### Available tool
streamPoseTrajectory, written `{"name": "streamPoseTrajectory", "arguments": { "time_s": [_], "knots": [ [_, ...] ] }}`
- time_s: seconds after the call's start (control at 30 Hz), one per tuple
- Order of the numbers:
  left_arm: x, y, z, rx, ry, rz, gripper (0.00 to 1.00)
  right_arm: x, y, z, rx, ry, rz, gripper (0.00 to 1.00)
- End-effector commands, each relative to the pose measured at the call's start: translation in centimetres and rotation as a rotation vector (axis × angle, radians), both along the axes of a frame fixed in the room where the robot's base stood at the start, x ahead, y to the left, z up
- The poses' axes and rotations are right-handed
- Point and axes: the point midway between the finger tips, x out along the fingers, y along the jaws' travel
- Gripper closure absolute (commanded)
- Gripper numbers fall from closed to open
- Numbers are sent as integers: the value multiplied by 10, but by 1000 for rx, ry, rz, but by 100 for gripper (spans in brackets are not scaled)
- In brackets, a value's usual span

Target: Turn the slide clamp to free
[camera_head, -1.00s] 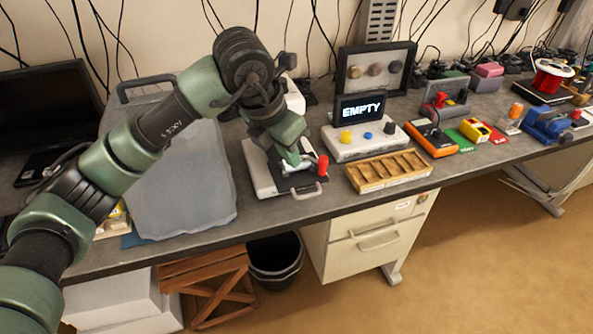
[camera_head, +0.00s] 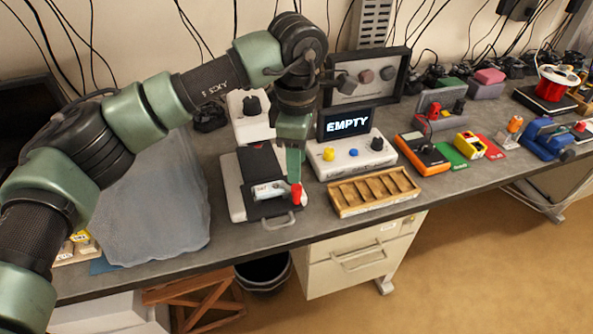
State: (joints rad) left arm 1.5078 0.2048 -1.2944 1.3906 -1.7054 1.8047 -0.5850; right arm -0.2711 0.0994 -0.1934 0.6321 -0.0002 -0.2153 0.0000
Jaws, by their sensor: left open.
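The slide clamp is a pale base (camera_head: 233,188) with a black plate, a small labelled light piece (camera_head: 268,190) and a metal handle at its front edge. A red knob (camera_head: 297,196) stands at the plate's right end. My left gripper (camera_head: 295,180) points down directly over the red knob, its fingers at or around the knob's top. The fingers are seen nearly edge-on, and I cannot tell whether they touch the knob. My right gripper does not show.
A display reading EMPTY (camera_head: 347,125) stands behind a white box with colored buttons (camera_head: 340,163). A wooden slotted tray (camera_head: 374,192) lies right of the clamp. A grey translucent cover (camera_head: 150,205) stands left. The bench front edge is close to the clamp.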

Motion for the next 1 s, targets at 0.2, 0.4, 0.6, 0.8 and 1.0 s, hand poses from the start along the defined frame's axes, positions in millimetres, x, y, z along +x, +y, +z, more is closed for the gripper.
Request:
{"name": "streamPoseTrajectory", "arguments": {
  "time_s": [0.2, 0.4, 0.6, 0.8, 1.0],
  "knots": [
    [-1, 0, -35, -1, 4, 2, 57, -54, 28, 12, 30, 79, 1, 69],
    [1, 0, -58, -3, 1, 3, 57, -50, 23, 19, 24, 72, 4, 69],
    [1, 0, -65, -3, -1, 3, 57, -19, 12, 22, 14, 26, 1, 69],
    [1, 0, -65, -2, -2, 3, 71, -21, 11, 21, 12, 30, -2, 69],
    [1, 0, -65, -3, -1, 3, 100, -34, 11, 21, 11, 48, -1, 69]
  ]
}}
